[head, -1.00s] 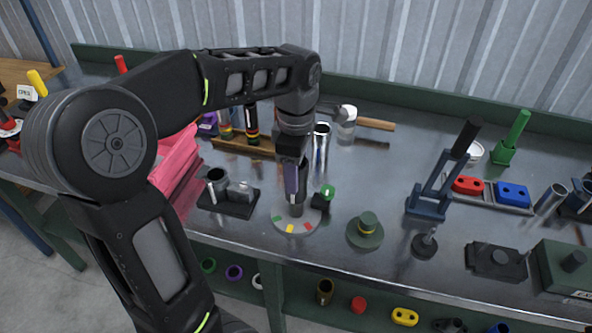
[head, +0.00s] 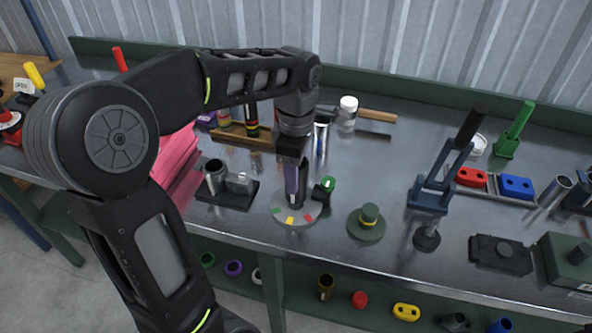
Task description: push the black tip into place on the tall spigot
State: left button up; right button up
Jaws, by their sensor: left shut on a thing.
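My left gripper (head: 295,183) points down over a round pale disc (head: 278,215) with green, yellow and red marks. It is shut on a dark upright piece, apparently the black tip, standing at the disc's middle. The fingers cover most of this piece, so the tall spigot is hidden. I cannot tell whether the tip is fully seated. A small black part with a green ring (head: 327,185) is close to the right of the gripper. My right gripper is out of view.
A black fixture (head: 240,199) with a metal tube stands left of the disc. A green hat-shaped part (head: 367,225) is to its right. A blue toggle clamp (head: 430,195) stands further right. A pink bin (head: 177,170) is at left. The bench's front edge is below the disc.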

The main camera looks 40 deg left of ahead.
pick_arm(q)
jog(key=shift+f+b, duration=0.45)
jog(key=shift+f, duration=0.3)
jog(key=shift+f, duration=0.1)
jog(key=o, duration=1.3)
jog(key=shift+o, duration=0.2)
jog(key=shift+r, duration=3.95)
